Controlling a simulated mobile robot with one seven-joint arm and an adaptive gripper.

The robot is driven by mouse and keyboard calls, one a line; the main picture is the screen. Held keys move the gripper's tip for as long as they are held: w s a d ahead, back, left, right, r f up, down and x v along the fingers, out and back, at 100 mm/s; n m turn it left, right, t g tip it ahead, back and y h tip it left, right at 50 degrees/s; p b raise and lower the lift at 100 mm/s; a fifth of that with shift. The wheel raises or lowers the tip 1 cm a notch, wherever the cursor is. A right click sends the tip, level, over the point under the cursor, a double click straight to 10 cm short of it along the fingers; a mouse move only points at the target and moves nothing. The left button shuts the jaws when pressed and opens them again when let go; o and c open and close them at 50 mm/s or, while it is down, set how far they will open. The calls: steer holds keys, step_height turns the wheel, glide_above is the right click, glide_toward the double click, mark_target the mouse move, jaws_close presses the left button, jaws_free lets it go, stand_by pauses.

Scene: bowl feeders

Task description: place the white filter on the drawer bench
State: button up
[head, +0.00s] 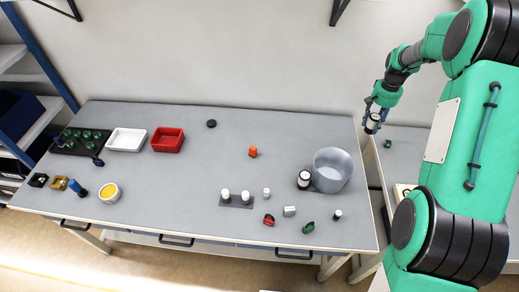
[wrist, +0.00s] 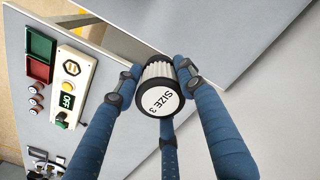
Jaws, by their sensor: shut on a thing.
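The white filter (wrist: 160,88) is a pleated white cylinder with a dark rim and a white end face marked "SIZE 3". My gripper (wrist: 158,82) is shut on it, with blue fingers around its sides. In the head view, my gripper (head: 374,112) holds the filter (head: 372,123) in the air by the back right corner of the long grey bench. That bench (head: 180,200) has drawer handles along its front, so I take it as the drawer bench. The height of the filter above the surfaces is hard to tell.
A dark-lidded white canister (head: 304,180) and a grey pot (head: 332,170) stand at the bench's right, with several small parts in front. A red bin (head: 167,139) and white tray (head: 127,139) are at left. A switch panel (wrist: 74,80) lies on the side bench. The bench's back middle is mostly clear.

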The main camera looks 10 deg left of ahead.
steer(key=s+a+b, duration=0.1)
steer(key=s+a, duration=0.4)
steer(key=a, duration=0.7)
steer(key=s+a+b, duration=0.1)
steer(key=s+a, duration=0.3)
steer(key=a, duration=0.9)
steer(key=s+a+f+n+b, duration=0.1)
steer(key=s+a, duration=1)
steer(key=f, duration=0.5)
steer(key=shift+w+d+f, duration=0.15)
steer(key=shift+w+f, duration=0.05)
steer(key=shift+w, duration=0.05)
steer(key=shift+f+b, duration=0.6)
steer(key=shift+f, duration=2.55)
steer(key=shift+f+b, duration=0.3)
steer(key=shift+f, duration=1.55)
